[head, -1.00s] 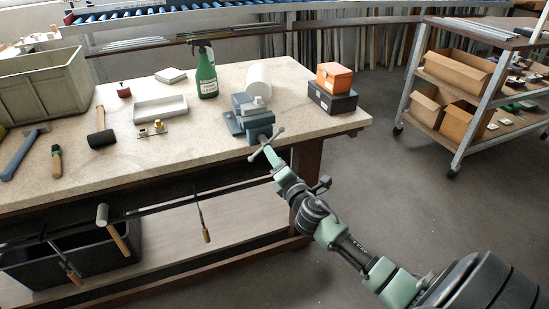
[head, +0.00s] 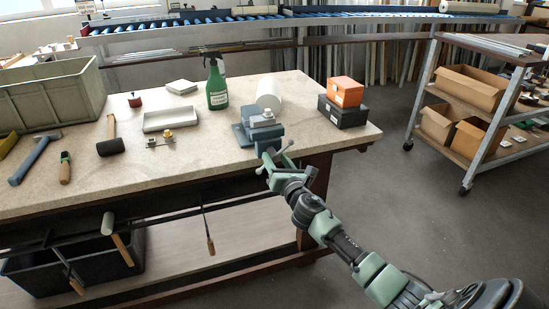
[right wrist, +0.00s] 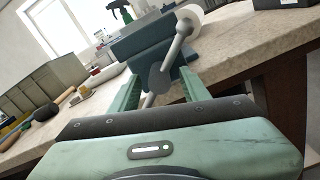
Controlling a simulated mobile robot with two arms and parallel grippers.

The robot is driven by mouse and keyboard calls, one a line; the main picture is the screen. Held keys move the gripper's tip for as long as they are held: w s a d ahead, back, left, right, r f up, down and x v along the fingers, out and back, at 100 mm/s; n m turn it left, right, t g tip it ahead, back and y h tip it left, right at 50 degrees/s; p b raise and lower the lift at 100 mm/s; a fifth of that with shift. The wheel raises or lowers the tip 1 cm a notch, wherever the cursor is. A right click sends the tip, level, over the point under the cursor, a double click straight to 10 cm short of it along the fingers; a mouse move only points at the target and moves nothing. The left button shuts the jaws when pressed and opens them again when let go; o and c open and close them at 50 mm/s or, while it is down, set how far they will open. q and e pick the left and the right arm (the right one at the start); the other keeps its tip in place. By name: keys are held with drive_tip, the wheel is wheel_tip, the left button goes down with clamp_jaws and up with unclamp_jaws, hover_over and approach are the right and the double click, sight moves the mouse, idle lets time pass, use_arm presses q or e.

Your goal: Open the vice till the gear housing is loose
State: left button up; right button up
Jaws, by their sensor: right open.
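The blue-grey vice (head: 246,136) sits at the front edge of the bench, right of the middle. A light grey block, which looks like the gear housing (head: 263,120), sits at its jaws; I cannot tell how tightly it is held. The vice's slanted bar handle (head: 286,147) sticks out over the bench front. My right gripper (head: 273,158) is at this handle, open. In the right wrist view its green fingers (right wrist: 158,92) lie on either side of the handle (right wrist: 166,72), with no clear grip on it. My left gripper is not in view.
A white roll (head: 269,93) stands behind the vice; orange and black boxes (head: 344,108) stand to its right. A spray bottle (head: 216,88), a grey tray (head: 170,115) and a mallet (head: 110,147) are to the left. A shelf cart (head: 470,125) stands right, with clear floor between.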

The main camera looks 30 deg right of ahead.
drive_tip(key=shift+x, duration=0.8)
clamp_jaws()
drive_tip(key=shift+a, duration=0.1)
idle(0.8)
